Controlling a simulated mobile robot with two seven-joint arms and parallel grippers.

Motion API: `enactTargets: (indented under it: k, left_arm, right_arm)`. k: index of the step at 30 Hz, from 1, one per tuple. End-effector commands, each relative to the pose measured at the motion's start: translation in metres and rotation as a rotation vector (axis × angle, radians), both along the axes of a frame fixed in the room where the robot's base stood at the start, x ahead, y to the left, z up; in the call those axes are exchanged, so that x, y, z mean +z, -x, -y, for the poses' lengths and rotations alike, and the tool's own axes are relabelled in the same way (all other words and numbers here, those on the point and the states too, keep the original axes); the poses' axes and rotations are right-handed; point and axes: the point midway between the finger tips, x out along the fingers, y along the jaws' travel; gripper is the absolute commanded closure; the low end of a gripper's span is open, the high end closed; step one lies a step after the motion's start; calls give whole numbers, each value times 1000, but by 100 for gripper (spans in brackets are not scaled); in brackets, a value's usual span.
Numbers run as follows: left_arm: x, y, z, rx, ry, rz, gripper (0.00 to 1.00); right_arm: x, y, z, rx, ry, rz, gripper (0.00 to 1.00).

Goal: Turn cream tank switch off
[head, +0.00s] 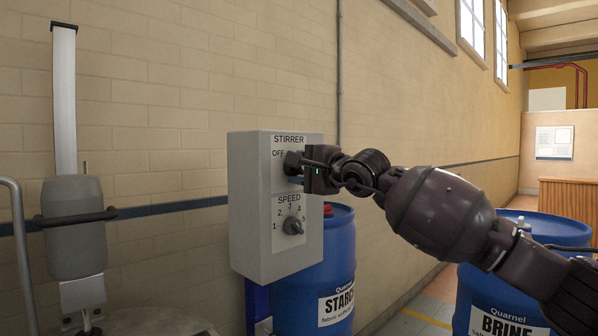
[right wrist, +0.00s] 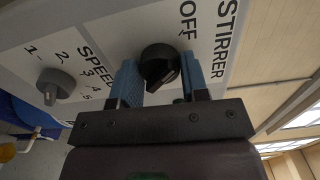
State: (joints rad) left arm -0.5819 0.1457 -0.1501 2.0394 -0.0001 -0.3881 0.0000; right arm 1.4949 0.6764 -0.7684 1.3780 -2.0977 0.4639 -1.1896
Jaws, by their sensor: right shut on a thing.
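A grey control box (head: 248,215) stands in the middle of the head view, with a white panel marked STIRRER above and SPEED below. The black stirrer switch knob (right wrist: 158,64) sits beside the word OFF. No cream label shows. My right gripper (head: 300,166) reaches the panel from the right and is shut on this knob. In the right wrist view its blue fingers (right wrist: 162,82) lie on either side of the knob. The ON mark is hidden, and I cannot tell for certain which mark the knob points to. My left gripper is not in view.
The grey speed knob (head: 293,226) is below on the same panel. A blue drum marked STARCH (head: 341,245) stands behind the box, and a blue drum marked BRINE (head: 470,282) stands at the right. A brick wall runs behind. A grey post unit (head: 75,222) stands at the left.

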Motion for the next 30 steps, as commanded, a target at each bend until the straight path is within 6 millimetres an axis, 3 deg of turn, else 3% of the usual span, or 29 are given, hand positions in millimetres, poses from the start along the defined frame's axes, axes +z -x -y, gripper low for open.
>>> enactTargets:
  k: [20, 21, 24, 25, 30]
  left_arm:
    - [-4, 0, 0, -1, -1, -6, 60]
    - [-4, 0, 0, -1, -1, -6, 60]
    - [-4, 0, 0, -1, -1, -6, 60]
    - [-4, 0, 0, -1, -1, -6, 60]
    - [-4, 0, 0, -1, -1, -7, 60]
  right_arm:
    - [-1, 0, 0, 0, 45, 42, 82]
    - [-1, 0, 0, 0, 45, 42, 54]
    - [-1, 0, 0, 0, 44, 41, 39]
    - [-1, 0, 0, 0, 43, 42, 34]
    - [0, 0, 0, 0, 42, 41, 34]
